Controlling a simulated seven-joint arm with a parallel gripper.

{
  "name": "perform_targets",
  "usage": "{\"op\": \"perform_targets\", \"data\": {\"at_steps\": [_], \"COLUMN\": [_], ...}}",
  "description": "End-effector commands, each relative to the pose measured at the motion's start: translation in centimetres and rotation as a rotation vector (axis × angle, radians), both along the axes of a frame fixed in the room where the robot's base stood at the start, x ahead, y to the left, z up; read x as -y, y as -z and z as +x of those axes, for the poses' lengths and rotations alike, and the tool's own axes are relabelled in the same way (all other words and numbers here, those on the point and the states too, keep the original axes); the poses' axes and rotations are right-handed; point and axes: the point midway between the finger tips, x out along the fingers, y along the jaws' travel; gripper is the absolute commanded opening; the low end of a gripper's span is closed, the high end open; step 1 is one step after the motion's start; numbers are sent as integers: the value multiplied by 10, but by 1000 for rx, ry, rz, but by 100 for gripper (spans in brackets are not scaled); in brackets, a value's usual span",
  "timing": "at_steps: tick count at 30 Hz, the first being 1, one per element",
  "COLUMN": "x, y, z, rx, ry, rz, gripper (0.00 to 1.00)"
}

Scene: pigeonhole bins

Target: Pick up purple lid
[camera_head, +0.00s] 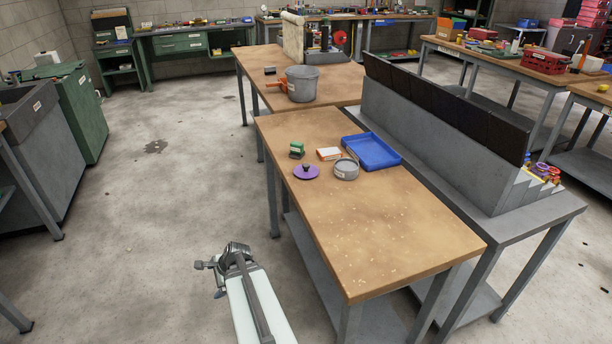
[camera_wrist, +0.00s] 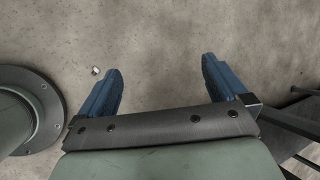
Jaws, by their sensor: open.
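The purple lid (camera_head: 306,172) is a round disc with a dark knob on top. It lies on the wooden table (camera_head: 390,235), near its left edge, in the head view. My gripper (camera_head: 208,264) is over the floor to the left of the table, well apart from the lid. In the wrist view my gripper (camera_wrist: 175,88) has its two blue fingers spread wide with nothing between them. The lid does not show in the wrist view.
Close to the lid are a green block (camera_head: 297,148), a white-and-orange box (camera_head: 329,154), a grey round container (camera_head: 345,170) and a blue tray (camera_head: 371,152). A grey bin rack (camera_head: 430,130) stands along the right. The table's near half is clear except for small specks.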

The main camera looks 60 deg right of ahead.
Motion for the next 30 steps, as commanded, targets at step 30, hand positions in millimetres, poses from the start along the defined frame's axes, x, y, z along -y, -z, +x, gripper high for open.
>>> {"op": "perform_targets", "data": {"at_steps": [30], "x": [338], "y": [-276], "z": [-188], "rx": [789], "ry": [1344], "rz": [379], "gripper": [100]}}
